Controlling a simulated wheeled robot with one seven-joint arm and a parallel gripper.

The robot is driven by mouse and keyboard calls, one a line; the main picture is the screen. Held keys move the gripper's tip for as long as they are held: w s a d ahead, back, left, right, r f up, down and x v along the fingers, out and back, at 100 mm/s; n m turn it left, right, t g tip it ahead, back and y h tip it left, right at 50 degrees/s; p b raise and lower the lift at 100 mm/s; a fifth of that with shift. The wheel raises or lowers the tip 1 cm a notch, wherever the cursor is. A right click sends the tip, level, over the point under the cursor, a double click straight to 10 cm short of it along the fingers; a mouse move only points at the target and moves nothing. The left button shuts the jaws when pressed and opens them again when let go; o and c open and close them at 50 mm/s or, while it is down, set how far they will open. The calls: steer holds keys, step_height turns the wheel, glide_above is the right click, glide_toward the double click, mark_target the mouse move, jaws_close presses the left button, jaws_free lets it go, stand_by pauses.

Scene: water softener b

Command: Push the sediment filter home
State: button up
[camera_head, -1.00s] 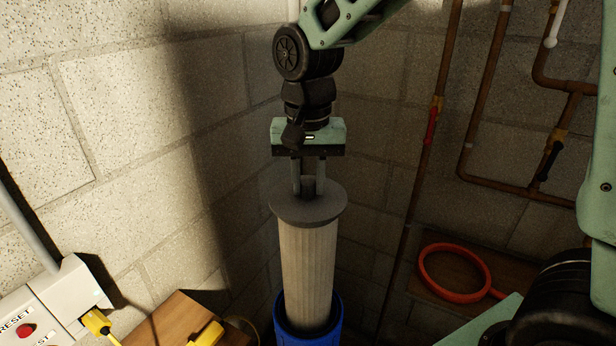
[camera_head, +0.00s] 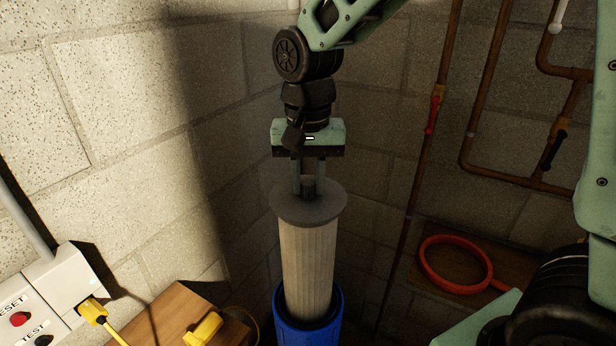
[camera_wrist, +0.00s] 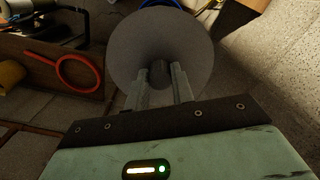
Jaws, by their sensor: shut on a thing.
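The sediment filter (camera_head: 308,260) is a pale pleated cylinder with a wide grey cap and a small knob on top. It stands upright with its lower end inside the blue housing (camera_head: 283,330); most of its length shows above the rim. My gripper (camera_head: 309,188) is above it, pointing down, with its fingers shut on the knob. In the wrist view the fingers (camera_wrist: 160,78) close on either side of the knob over the round grey cap (camera_wrist: 190,40). The filter's bottom end is hidden inside the housing.
A wooden surface (camera_head: 165,318) with a yellow object (camera_head: 203,330) is at lower left, beside a white box (camera_head: 50,290) with buttons. An orange ring wrench (camera_head: 455,262) lies on a wooden shelf at right. Copper pipes (camera_head: 480,90) run along the right wall.

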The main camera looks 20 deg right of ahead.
step_height(320, 180, down, 22)
steer(key=b, duration=1.4)
stand_by(5.7)
